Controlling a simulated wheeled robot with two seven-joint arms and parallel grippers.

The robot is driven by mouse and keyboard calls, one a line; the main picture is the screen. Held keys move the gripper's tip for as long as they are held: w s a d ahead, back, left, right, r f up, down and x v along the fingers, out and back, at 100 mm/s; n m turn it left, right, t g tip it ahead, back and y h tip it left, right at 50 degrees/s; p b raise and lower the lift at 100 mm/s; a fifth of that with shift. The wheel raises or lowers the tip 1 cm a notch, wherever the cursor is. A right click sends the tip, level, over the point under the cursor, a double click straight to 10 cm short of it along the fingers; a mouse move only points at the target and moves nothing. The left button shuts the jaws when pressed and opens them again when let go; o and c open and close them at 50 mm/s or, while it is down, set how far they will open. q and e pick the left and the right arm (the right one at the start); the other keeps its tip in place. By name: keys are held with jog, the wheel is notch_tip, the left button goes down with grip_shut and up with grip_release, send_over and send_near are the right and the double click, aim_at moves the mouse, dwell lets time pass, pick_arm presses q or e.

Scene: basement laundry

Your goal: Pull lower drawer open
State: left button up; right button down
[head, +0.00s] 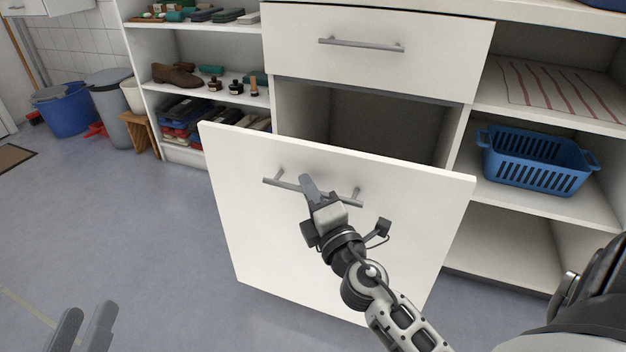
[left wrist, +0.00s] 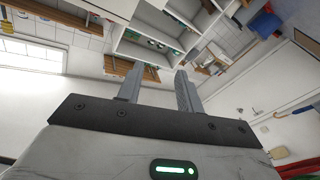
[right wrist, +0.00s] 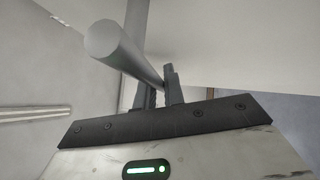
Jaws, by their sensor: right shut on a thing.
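The lower drawer (head: 250,230) stands pulled out from the cabinet, with a gap behind its white front that shows part of its dark inside. Its grey bar handle (head: 284,184) runs across the upper part of the front. My right gripper (head: 308,188) is at the middle of this handle and shut on it. In the right wrist view the handle bar (right wrist: 120,48) passes between the fingers (right wrist: 159,90). My left gripper (head: 84,325) is at the lower left of the head view, over the floor and away from the drawer. In the left wrist view its fingers (left wrist: 160,90) are apart and empty.
The upper drawer (head: 375,50) is shut above. A blue basket (head: 535,160) stands on the right shelf. Shoes and small bottles fill the left shelves (head: 200,85). Bins (head: 112,105) and a blue bucket (head: 65,112) stand at the back left. The floor at left is clear.

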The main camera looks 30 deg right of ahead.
jog(key=shift+s+a, duration=0.2)
jog(key=shift+a, duration=0.1)
jog(key=c, duration=1.8)
grip_release()
pick_arm(q)
jog(key=shift+w+r+m+h, duration=0.3)
jog(key=shift+w+r+m, duration=0.1)
jog(key=shift+w+r, duration=0.15)
pick_arm(e)
jog(key=shift+o, duration=0.2)
pick_arm(q)
jog(key=shift+s, duration=0.1)
